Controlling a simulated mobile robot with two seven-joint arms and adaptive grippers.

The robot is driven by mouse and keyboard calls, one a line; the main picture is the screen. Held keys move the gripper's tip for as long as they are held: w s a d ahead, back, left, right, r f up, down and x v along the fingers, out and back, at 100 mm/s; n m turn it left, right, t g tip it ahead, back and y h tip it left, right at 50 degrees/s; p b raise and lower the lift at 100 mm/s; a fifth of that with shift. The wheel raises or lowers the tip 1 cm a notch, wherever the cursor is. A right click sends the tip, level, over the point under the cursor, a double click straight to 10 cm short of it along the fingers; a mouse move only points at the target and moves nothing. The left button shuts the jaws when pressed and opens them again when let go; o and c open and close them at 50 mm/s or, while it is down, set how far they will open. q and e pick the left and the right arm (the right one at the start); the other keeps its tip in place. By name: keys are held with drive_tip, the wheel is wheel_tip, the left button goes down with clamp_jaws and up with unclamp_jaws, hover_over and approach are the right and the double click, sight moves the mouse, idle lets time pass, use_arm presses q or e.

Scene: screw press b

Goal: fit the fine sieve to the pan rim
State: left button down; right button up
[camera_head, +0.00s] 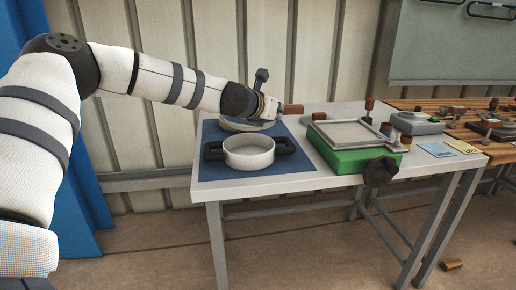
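A pale round pan (249,160) with two dark side handles stands on a blue mat (217,174) at the left of the table. Behind it, a shallow round pale-rimmed piece (232,126), perhaps the fine sieve, is partly hidden by my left arm. My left gripper (272,108) is over the right side of that piece, behind and above the pan. A reddish-brown handle-like piece (293,109) shows just right of the gripper. The fingers are too small and covered to tell whether they hold it. My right gripper is out of view.
A green block with a pale rectangular frame (350,134) stands right of the mat, with a dark knob (380,172) at its front. A grey device (416,123) and blue and yellow notes (436,149) lie farther right. A wooden bench with tools adjoins.

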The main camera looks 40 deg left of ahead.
use_arm(q)
drive_tip(key=shift+a+f+n+y, duration=0.1)
drive_tip(key=shift+a+n+y, duration=0.2)
drive_tip(key=shift+a+y, duration=0.1)
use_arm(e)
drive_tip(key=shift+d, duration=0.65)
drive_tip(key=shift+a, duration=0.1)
use_arm(q)
wheel_tip(320, 180, down, 5)
drive_tip(key=shift+f+b, duration=0.1)
drive_tip(key=shift+b, duration=0.65)
drive_tip(key=shift+f, duration=0.35)
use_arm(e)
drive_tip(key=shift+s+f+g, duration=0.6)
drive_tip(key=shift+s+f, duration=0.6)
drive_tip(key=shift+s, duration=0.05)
use_arm(q)
drive_tip(key=shift+r, duration=0.15)
